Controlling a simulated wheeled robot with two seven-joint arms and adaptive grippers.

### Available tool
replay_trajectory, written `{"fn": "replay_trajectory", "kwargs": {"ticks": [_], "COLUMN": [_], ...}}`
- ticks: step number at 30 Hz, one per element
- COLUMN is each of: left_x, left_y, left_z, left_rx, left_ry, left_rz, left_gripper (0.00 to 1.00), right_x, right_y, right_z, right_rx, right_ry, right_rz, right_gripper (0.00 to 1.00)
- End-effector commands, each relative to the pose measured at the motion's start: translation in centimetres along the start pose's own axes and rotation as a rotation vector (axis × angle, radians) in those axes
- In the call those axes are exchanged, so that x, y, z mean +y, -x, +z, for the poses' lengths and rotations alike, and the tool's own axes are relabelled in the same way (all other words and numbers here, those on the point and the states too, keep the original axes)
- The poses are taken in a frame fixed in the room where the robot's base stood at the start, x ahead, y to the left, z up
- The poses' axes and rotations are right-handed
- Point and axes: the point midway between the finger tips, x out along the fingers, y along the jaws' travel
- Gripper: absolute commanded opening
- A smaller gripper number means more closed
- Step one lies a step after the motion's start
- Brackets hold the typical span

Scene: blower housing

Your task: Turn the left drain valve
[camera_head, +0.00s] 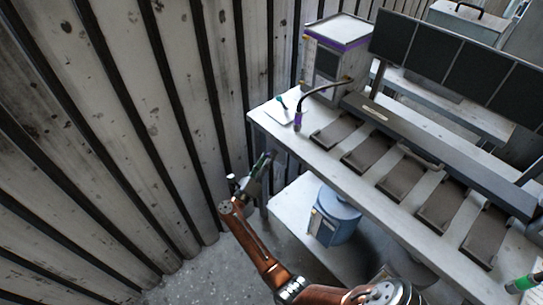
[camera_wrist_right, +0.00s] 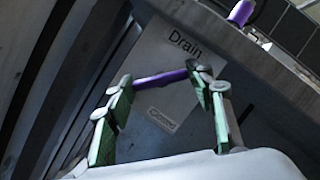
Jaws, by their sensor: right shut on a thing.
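A purple valve handle (camera_wrist_right: 158,79) lies nearly level in the right wrist view, under a sign (camera_wrist_right: 183,45) reading "Drain". A small label (camera_wrist_right: 160,118) below it seems to read "Closed". My right gripper (camera_wrist_right: 162,83) has its green-padded fingers at either end of the handle and is shut on it. In the head view my right gripper (camera_head: 261,167) is at the near left end of the workbench (camera_head: 262,116), small and dark, and the valve cannot be made out there. My left gripper is not in view.
A corrugated wall (camera_head: 120,120) stands close left of my right gripper. A blue drum (camera_head: 335,217) stands on a lower shelf beneath the bench. A purple-ended gooseneck device (camera_head: 298,121), a cabinet (camera_head: 325,65) and dark panels (camera_head: 450,60) are on the bench. Floor (camera_head: 205,272) shows at bottom left.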

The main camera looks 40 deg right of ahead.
Motion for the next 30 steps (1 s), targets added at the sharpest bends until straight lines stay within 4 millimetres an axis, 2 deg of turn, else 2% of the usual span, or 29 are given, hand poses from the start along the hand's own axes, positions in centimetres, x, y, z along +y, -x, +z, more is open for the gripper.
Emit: {"fn": "replay_trajectory", "kwargs": {"ticks": [1,6,13,30], "left_x": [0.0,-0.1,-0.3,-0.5], "left_y": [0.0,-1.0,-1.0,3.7], "left_z": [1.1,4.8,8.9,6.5], "left_rx": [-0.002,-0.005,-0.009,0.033], "left_ry": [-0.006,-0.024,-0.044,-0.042], "left_rz": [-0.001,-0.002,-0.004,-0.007], "left_gripper": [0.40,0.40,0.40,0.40], "right_x": [-0.5,-0.4,-0.4,-0.6], "right_y": [-0.1,0.0,0.0,0.0], "right_z": [0.5,0.5,0.4,0.7], "right_rx": [-0.001,-0.002,-0.003,-0.004], "right_ry": [0.019,0.099,0.186,0.427], "right_rz": [0.012,0.045,0.081,0.181], "right_gripper": [0.25,0.25,0.25,0.25]}}
